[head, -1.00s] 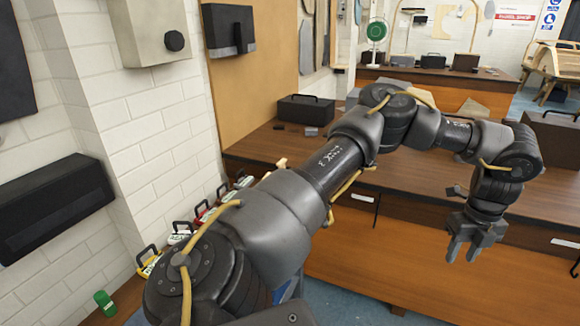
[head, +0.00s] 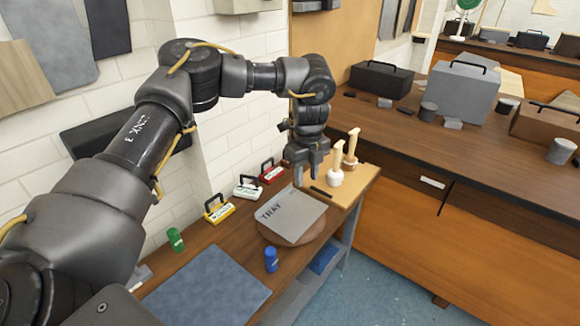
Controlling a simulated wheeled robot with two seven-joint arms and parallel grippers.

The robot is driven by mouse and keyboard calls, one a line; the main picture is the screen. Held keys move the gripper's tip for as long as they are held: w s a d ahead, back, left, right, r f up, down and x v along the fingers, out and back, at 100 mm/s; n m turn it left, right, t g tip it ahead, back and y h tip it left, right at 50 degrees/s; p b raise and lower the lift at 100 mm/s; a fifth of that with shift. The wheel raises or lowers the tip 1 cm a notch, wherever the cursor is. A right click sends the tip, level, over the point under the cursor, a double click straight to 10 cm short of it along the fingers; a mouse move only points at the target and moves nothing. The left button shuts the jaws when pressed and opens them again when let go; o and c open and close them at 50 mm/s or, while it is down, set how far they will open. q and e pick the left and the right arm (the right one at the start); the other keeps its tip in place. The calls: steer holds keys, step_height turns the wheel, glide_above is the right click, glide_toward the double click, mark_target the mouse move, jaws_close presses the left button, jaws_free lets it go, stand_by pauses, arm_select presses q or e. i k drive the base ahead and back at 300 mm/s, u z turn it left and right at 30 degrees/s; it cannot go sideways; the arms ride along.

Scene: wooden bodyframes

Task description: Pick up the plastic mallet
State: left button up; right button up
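Two mallets stand head-down with handles up on a light wooden board (head: 352,185) at the bench's far right end. The nearer one has a pale, whitish head and looks like the plastic mallet (head: 334,178). The other mallet (head: 350,161) has a brown head and stands just behind it, to the right. My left gripper (head: 307,182) points down, open and empty, just left of the pale mallet in the picture. I cannot tell its exact height or distance from it. My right gripper is not in view.
A grey tray (head: 291,215) lies on a round wooden disc near the gripper. A dark stick lies on the board. Red, white and yellow handled items line the wall. Blue (head: 271,260) and green (head: 175,239) cylinders and a blue-grey mat (head: 207,290) are nearer.

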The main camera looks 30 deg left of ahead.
mark_target(335, 175)
steer(key=u, duration=0.05)
steer(key=i, duration=1)
